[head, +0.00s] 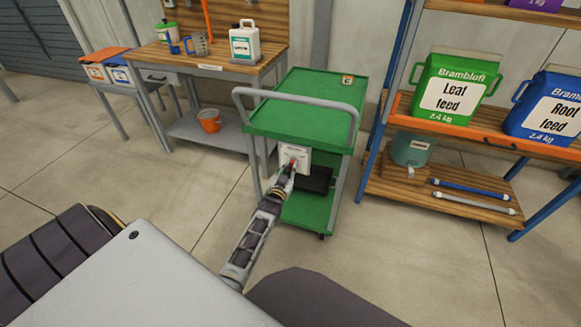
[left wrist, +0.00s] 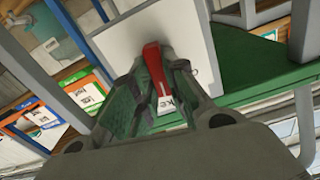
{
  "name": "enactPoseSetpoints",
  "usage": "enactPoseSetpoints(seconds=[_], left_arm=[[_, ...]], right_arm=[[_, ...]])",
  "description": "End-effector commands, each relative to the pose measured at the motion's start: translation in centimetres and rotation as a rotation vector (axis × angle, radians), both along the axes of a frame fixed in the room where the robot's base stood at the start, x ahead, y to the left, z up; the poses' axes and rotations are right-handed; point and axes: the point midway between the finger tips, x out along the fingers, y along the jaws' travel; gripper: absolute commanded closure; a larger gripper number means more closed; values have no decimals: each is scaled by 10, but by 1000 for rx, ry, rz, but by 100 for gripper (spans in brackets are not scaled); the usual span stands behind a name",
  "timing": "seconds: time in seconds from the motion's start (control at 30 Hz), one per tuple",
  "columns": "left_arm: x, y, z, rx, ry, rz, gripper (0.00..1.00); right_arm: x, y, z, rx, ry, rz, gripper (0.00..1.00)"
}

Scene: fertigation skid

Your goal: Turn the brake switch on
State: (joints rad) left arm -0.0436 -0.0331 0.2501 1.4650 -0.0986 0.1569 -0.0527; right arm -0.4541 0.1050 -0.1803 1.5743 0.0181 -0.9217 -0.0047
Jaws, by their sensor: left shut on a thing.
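The brake switch is a red lever (left wrist: 153,67) on a white plate (head: 296,155) fixed to the side of the green cart (head: 300,125). My left gripper (head: 290,172) reaches the plate and is shut on the red lever. In the left wrist view the lever stands between my left gripper's fingers (left wrist: 158,92), with a white end bearing partly hidden letters. The white plate (left wrist: 140,35) lies behind it. The fingers hide part of the lever. My right gripper is in neither view.
A wooden workbench (head: 205,62) with a white jug (head: 244,43) stands behind left. At right a shelf rack holds a green Leaf feed container (head: 452,92) and a blue Root feed container (head: 548,110). A dark box (head: 316,181) sits low on the cart. Floor at left is clear.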

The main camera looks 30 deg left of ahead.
Motion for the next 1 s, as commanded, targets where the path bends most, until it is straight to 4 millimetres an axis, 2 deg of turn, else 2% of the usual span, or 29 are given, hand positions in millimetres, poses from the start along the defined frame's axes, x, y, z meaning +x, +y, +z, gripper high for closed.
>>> enactPoseSetpoints(seconds=[0.5,1.0], left_arm=[[0,1,1,-261,-62,-1,100],[-1,4,0,-613,-145,-1,100]], right_arm=[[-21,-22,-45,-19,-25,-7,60],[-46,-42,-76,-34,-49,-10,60]])
